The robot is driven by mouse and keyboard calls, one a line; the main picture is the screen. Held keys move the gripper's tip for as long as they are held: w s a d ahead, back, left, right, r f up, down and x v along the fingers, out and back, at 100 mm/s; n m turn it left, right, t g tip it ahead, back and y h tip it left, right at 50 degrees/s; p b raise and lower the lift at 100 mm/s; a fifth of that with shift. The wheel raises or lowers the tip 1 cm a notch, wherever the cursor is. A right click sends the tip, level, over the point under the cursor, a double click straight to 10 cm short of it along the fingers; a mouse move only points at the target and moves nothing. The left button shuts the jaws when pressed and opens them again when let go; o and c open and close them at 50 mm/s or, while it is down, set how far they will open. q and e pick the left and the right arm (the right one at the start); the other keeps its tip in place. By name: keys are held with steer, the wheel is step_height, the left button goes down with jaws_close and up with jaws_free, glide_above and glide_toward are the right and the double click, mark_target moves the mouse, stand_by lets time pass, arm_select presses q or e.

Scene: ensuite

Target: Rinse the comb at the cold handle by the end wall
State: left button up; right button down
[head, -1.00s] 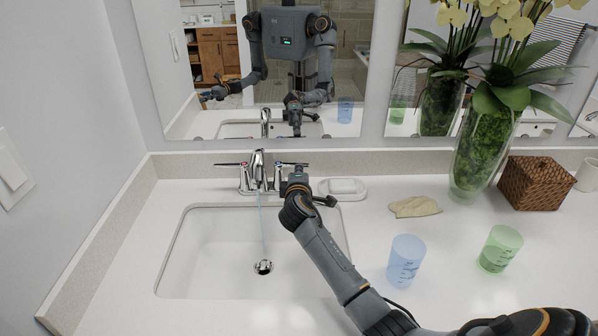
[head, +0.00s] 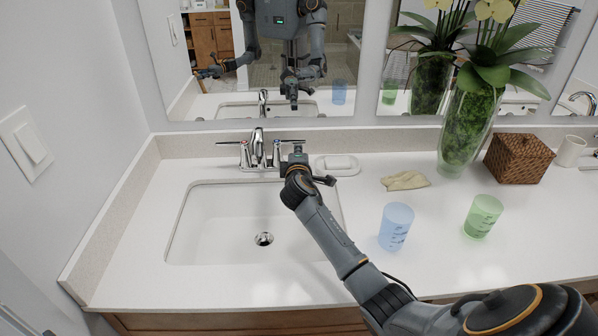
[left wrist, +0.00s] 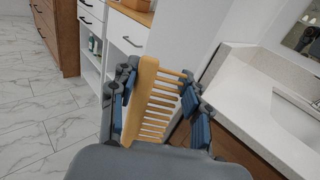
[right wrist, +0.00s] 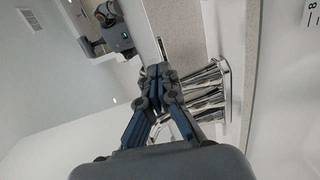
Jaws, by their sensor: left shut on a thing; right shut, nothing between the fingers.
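The wooden comb (left wrist: 144,85) is in my left gripper (left wrist: 158,83), which is shut on it, teeth pointing right. It is beside the counter, in front of the cabinets. In the head view the chrome faucet (head: 258,148) stands behind the sink (head: 215,228). No water stream shows. The right wrist view also shows the faucet (right wrist: 207,92) beside the fingers.
A glass vase (head: 468,130) and wicker box (head: 521,158) are farther back. The end wall (head: 75,90) bounds the left.

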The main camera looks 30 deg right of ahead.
steer(key=f+v, duration=0.1)
steer(key=v, duration=0.8)
steer(key=shift+s+d+r+b, duration=0.15)
steer(key=shift+s+d+b, duration=0.05)
steer(key=shift+b, duration=0.2)
steer(key=shift+r, duration=0.1)
